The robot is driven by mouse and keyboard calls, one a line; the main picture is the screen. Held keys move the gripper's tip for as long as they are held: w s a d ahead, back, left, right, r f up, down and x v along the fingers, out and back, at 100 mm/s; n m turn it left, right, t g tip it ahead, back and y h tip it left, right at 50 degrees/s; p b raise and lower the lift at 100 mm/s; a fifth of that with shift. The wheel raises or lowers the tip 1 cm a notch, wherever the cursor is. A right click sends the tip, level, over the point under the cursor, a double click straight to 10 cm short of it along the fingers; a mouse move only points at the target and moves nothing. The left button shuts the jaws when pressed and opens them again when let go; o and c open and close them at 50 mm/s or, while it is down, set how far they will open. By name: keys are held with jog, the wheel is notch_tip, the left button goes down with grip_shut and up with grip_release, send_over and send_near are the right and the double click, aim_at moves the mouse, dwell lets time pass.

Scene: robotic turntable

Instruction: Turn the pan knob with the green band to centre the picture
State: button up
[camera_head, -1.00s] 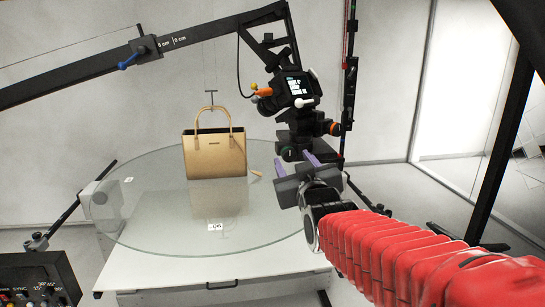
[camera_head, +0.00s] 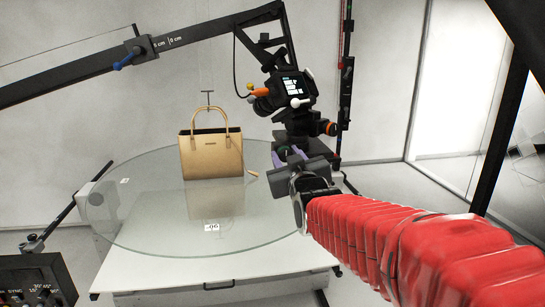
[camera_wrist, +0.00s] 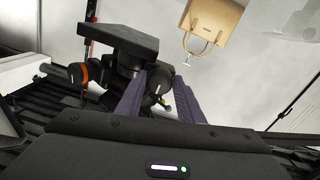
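The pan knob with the green band (camera_head: 281,150) is low on the left of the camera head, partly covered by my gripper. My gripper (camera_head: 290,151) has its purple fingers raised around or just in front of it. In the wrist view, my gripper (camera_wrist: 160,80) is open, and a dark round knob (camera_wrist: 155,88) shows between the fingers with a gap visible. I cannot tell whether either finger touches it. The green band is not clear there. The camera (camera_head: 290,92) with its lit screen sits above on the head.
An orange-banded knob (camera_head: 332,128) is on the head's right side, and it also shows in the wrist view (camera_wrist: 78,75). A tan handbag (camera_head: 211,156) stands on the glass turntable (camera_head: 140,215) at left. A black boom arm (camera_head: 190,37) and a dark column (camera_head: 345,90) are close by.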

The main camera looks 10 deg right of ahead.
jog(key=c, duration=0.6)
jog(key=shift+d, duration=0.2)
jog(key=shift+c, duration=0.2)
jog(key=shift+a, duration=0.15)
jog(key=shift+m, duration=0.5)
jog(key=m, duration=0.8)
jog(key=shift+m, duration=0.3)
